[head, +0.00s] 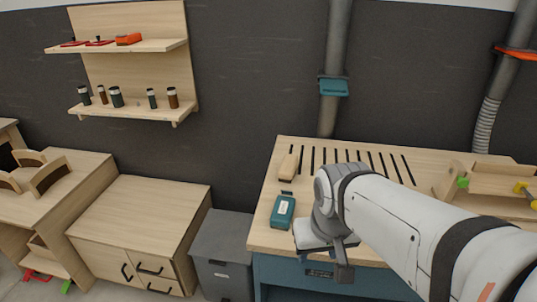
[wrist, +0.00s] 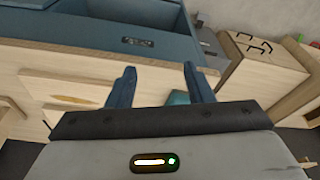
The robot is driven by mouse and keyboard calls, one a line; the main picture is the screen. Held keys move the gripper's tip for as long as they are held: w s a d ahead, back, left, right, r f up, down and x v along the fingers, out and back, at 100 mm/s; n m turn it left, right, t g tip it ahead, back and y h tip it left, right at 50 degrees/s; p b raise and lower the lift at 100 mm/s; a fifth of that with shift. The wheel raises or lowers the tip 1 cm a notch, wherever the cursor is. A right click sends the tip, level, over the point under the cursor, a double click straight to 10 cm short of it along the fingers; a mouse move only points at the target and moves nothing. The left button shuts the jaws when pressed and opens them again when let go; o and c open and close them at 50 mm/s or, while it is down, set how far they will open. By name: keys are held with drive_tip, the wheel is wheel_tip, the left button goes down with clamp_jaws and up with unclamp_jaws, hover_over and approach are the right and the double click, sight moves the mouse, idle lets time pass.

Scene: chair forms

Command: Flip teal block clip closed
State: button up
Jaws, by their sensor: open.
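A teal block-like piece with a pale label (head: 283,211) lies on the left front of the workbench top in the head view. Another teal piece (head: 334,87) sits around the grey vertical pipe above the bench; I cannot tell for certain which one is the clip. My gripper (head: 343,262) is near the bench's front edge, right of the labelled piece and apart from it. In the wrist view my gripper (wrist: 159,68) is open and empty, its two dark blue fingers spread. A small teal patch (wrist: 178,98) shows beside the right finger, mostly hidden.
The slotted workbench top (head: 262,237) holds a wooden block (head: 289,166) behind the labelled piece. A grey bin (head: 222,250) and a wooden cabinet (head: 140,225) stand to the left. Wall shelves (head: 130,112) carry several small jars. My arm covers the bench's right front.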

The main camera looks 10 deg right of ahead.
drive_tip(key=shift+o, duration=0.6)
drive_tip(key=w+r+m+h+p, duration=0.1)
drive_tip(key=w+r+m+p, duration=0.1)
drive_tip(key=w, duration=1)
drive_tip(key=shift+w+a+t, duration=0.2)
drive_tip(key=shift+w+t, duration=0.05)
drive_tip(key=shift+t, duration=0.05)
drive_tip(key=m+p, duration=0.2)
approach(286, 198)
drive_tip(key=shift+t+h, duration=0.4)
drive_tip(key=shift+t, duration=0.1)
drive_tip(key=x, duration=0.6)
drive_tip(key=shift+w+f+p, duration=0.1)
drive_tip(key=shift+w+p, duration=0.15)
drive_tip(key=shift+p, duration=0.05)
drive_tip(key=shift+c, duration=0.5)
drive_tip(key=c, duration=0.9)
drive_tip(key=shift+f+b, duration=0.15)
drive_tip(key=shift+b, duration=0.2)
